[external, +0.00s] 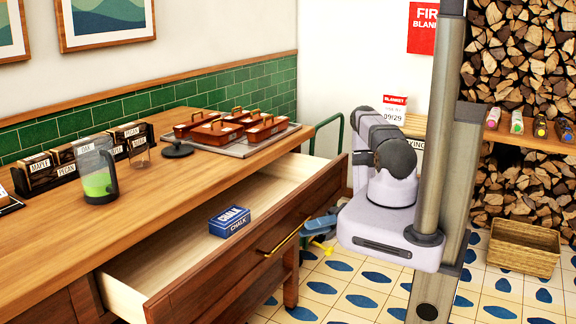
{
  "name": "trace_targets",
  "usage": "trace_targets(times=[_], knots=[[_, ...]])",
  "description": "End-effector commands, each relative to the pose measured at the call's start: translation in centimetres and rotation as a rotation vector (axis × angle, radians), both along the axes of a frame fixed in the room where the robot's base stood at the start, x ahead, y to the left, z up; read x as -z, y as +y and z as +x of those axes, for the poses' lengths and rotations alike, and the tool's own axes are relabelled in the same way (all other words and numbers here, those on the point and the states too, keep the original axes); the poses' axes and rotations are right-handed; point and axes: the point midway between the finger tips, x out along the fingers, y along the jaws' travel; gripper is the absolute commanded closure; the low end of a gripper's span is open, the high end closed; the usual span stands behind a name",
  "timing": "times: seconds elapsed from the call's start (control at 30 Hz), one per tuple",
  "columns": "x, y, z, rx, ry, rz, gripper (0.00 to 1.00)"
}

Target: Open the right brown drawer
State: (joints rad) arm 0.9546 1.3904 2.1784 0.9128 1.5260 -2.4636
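The right brown drawer (240,262) stands pulled out from the wooden counter, with its pale inside showing. A brass bar handle (284,236) runs along its front. A blue chalk box (230,222) sits inside the drawer. What appears to be my gripper (320,243), blue with yellow tips, is low beside the right end of the handle, partly hidden by my arm. It is too small to tell whether the fingers are open or shut, or whether they touch the handle.
On the counter (120,235) are a tray (250,148) of lidded brown dishes, a black lid (177,149), a jug (97,172) with green contents, and labelled boxes (85,160). A wicker basket (523,250) stands on the tiled floor.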

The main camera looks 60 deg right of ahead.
Motion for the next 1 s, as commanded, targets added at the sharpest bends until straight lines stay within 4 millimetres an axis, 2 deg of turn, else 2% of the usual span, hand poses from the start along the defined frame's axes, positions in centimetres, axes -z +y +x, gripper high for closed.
trace_targets(times=[0.3,0.5,1.0], knots=[[-0.9,3.4,1.0,-0.006,0.004,0.002,0.82],[-1.2,4.9,1.6,-0.004,0.002,0.0,0.82],[-1.3,5.7,1.9,-0.001,0.002,-0.001,0.82]])
